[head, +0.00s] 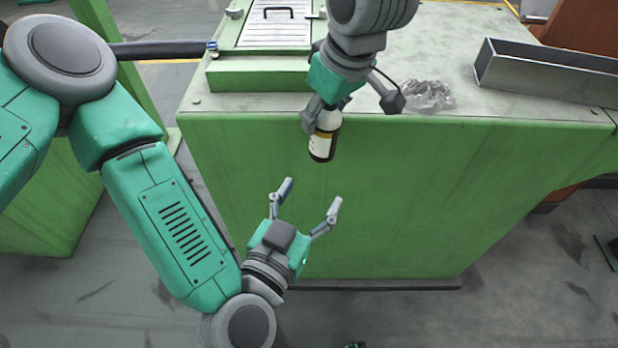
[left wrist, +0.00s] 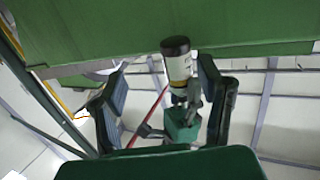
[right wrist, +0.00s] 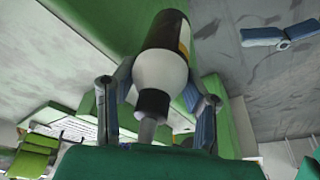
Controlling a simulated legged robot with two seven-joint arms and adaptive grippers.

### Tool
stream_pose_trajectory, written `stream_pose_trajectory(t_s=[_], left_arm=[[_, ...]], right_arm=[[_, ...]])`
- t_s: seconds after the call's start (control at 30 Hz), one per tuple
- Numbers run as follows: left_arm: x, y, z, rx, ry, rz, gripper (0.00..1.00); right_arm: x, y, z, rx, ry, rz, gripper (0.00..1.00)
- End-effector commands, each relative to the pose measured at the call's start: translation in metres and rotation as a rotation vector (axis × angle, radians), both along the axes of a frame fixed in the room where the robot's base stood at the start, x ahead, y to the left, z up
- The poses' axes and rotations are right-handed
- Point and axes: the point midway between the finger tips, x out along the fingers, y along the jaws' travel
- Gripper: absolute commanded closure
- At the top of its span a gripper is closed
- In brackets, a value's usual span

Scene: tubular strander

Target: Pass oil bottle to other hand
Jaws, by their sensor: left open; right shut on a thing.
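The oil bottle (head: 322,146) has a dark base, a pale label and a white upper part. My right gripper (head: 329,110) is shut on the bottle's upper end and holds it in front of the green machine's upper edge, dark base downward. In the right wrist view the bottle (right wrist: 163,62) lies between the fingers, its dark cap near the palm. My left gripper (head: 311,206) is open and empty, below the bottle and apart from it. In the left wrist view the bottle (left wrist: 176,62) shows beyond the open fingers, with my right gripper (left wrist: 184,105) behind it.
The green machine cabinet (head: 420,200) stands behind both grippers. On its top lie a crumpled clear plastic piece (head: 430,96) and a grey metal channel (head: 545,72). A vented panel (head: 272,24) is at the back left. The floor at the right is mostly clear.

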Motion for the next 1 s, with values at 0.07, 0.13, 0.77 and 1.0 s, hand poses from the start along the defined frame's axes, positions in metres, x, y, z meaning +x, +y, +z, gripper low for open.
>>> stream_pose_trajectory(t_s=[0.07,0.13,0.77,1.0], left_arm=[[0.005,-0.001,0.017,-0.016,-0.053,0.043,0.39],[0.007,-0.001,0.026,-0.022,-0.083,0.068,0.39],[0.088,-0.031,0.031,-0.027,-0.100,0.086,0.39],[0.114,-0.041,0.030,-0.025,-0.099,0.084,0.39]], right_arm=[[0.000,0.000,0.000,0.001,-0.001,0.000,0.95],[0.000,0.000,0.000,0.001,-0.001,0.000,0.95],[0.000,0.000,0.000,0.001,-0.001,0.000,0.95],[0.000,0.000,0.000,0.000,-0.001,0.000,0.95]])
